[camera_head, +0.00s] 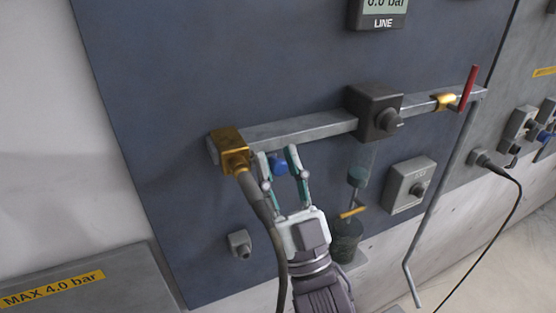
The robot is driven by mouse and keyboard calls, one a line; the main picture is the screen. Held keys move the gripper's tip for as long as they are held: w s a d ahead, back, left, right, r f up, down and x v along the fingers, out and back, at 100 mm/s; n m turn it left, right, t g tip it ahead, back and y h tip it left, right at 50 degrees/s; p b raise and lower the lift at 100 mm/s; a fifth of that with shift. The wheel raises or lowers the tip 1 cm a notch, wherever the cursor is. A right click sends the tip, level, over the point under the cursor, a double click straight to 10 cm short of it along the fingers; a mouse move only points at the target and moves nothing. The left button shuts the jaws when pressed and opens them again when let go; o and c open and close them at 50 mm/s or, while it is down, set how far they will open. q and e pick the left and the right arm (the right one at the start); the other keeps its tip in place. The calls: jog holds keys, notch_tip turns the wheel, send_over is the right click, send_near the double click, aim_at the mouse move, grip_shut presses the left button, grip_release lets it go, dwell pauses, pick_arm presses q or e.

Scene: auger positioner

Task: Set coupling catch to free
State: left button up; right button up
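A brass coupling block (230,152) sits at the left end of the grey metal bar on the panel, with a dark hose (262,212) hanging from it. A small blue knob (279,166) shows just right of and below the brass block; it may be the coupling catch, but its setting cannot be read. My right gripper (278,153) reaches up from below, its two fingers apart on either side of the blue knob. Gaps show between the fingers and the knob. The left finger is close to the hose and block; contact cannot be told. My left gripper is not in view.
A grey switch box (408,186) and a dark cup (345,240) stand right of my gripper.

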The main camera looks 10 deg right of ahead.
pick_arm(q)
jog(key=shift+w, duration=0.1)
pick_arm(e)
grip_shut()
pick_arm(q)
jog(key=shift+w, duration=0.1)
pick_arm(e)
jog(key=shift+d, duration=0.1)
jog(key=shift+w+d, duration=0.1)
jog(key=shift+d, duration=0.2)
jog(key=shift+w+d, duration=0.2)
jog(key=shift+d, duration=0.65)
jog(key=shift+c, duration=0.3)
grip_release()
jog(key=shift+r, duration=0.1)
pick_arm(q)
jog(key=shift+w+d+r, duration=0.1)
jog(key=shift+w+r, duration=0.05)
pick_arm(e)
jog(key=shift+o, duration=0.6)
jog(key=shift+w+d, duration=0.1)
jog(key=v, duration=1.2)
